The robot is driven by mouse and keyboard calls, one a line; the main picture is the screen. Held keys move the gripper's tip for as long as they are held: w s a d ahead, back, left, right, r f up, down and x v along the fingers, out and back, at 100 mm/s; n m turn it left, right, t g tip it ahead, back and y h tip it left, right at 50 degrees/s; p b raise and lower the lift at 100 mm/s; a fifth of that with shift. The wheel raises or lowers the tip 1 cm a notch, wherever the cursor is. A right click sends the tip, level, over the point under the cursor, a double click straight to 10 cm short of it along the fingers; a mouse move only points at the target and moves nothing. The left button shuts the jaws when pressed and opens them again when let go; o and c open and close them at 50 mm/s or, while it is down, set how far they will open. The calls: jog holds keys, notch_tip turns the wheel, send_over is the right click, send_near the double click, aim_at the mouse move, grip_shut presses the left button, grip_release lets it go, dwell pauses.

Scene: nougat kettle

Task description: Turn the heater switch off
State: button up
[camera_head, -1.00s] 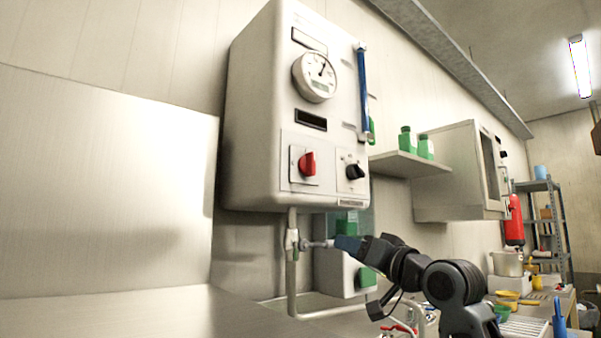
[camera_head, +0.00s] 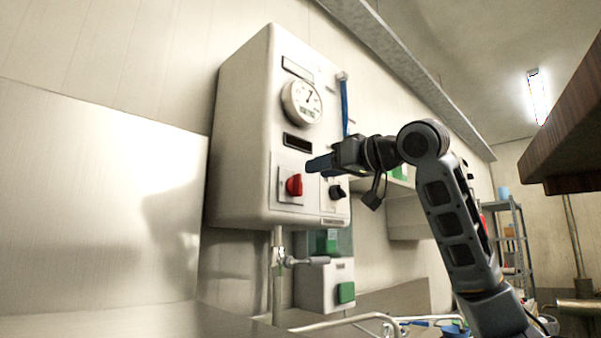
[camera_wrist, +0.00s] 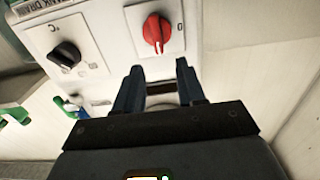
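The red rotary switch (camera_head: 294,185) sits on a pale square plate low on the front of a white wall box (camera_head: 245,150). In the wrist view the red switch (camera_wrist: 157,32) shows whole at the top, its pale pointer line running along the knob, with a "0" mark at its right. My gripper (camera_head: 314,164) is in front of the panel, up and right of the red switch in the head view. In the wrist view its two fingers (camera_wrist: 158,78) are apart with nothing between them. They point toward the red switch and appear not to touch it.
A black knob (camera_head: 337,191) marked °C is beside the red switch and also shows in the wrist view (camera_wrist: 66,54). A round gauge (camera_head: 302,101) is above. A pipe with a valve (camera_head: 305,261) hangs below the box. A brown wooden slab (camera_head: 570,130) juts in at right.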

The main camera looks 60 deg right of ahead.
aim_at(301, 174)
jog(key=p+x, duration=0.1)
jog(key=x, duration=0.5)
grip_shut()
dwell(0.3)
